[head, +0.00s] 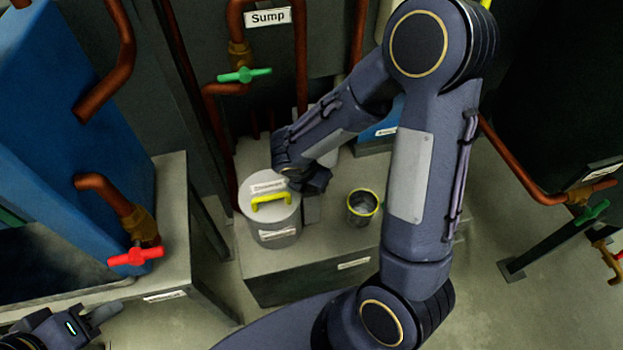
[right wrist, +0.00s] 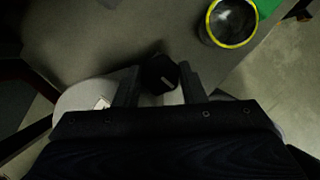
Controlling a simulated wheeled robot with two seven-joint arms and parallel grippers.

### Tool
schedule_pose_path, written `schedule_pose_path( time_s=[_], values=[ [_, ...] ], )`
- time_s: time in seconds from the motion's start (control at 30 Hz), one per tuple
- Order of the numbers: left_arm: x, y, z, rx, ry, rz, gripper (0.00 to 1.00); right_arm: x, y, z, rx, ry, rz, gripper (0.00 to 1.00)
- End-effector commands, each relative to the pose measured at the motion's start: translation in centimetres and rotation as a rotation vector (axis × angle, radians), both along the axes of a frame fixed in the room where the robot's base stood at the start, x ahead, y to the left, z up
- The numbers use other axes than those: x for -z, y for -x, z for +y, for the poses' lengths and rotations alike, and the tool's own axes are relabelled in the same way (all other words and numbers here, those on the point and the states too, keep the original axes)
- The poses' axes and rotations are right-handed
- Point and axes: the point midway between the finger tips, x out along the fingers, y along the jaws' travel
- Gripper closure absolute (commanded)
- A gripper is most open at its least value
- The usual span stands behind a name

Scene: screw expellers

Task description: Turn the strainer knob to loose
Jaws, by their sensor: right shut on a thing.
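The strainer (head: 257,224) is a pale grey cylinder with a yellow lid handle (head: 271,201) and white labels, standing on a grey platform. Its pale body shows at the left in the right wrist view (right wrist: 75,100). My right gripper (head: 314,193) is at the strainer's right side, partly hidden by its own wrist. In the right wrist view its fingers are on either side of a black knob (right wrist: 160,75) with a light mark, and it is shut on it. In the head view the knob is hidden. My left gripper (head: 100,318) is at the bottom left, partly out of frame, away from the strainer.
A dark cup with a yellow rim (head: 362,207) stands on the platform (head: 320,262) right of the strainer. Copper pipes with a green valve handle (head: 244,75) rise behind it. A blue tank (head: 70,110) with a red valve handle (head: 135,257) stands at left.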

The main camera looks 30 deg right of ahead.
Motion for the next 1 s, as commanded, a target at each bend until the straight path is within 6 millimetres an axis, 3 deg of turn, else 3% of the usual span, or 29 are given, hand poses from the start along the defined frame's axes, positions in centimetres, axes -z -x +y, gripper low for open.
schedule_pose_path(
  time_s=[0.03, 0.07, 0.13, 0.47, 0.8, 1.0],
  values=[
    [0.0, 0.0, 0.0, 0.000, 0.000, 0.000, 0.64, 0.0, 0.0, 0.2, -0.006, -0.002, 0.000, 0.86],
    [0.0, 0.0, 0.0, 0.000, 0.000, 0.000, 0.64, 0.0, 0.0, 0.2, -0.006, -0.002, 0.000, 0.61],
    [0.0, 0.0, 0.0, 0.000, 0.000, 0.000, 0.64, 0.0, 0.0, 0.1, -0.004, -0.002, 0.001, 0.54],
    [-0.3, 0.0, 0.0, 0.000, 0.000, 0.000, 0.64, -0.6, 0.1, 0.2, -0.003, -0.001, -0.001, 0.54],
    [-2.6, 0.0, 0.0, 0.000, 0.000, 0.000, 0.64, -5.8, 1.2, 2.0, -0.006, -0.002, -0.003, 0.54],
    [-3.0, 0.0, 0.0, 0.000, 0.000, 0.000, 0.64, -7.2, 1.6, 2.6, -0.004, -0.002, 0.000, 0.54]
  ],
)
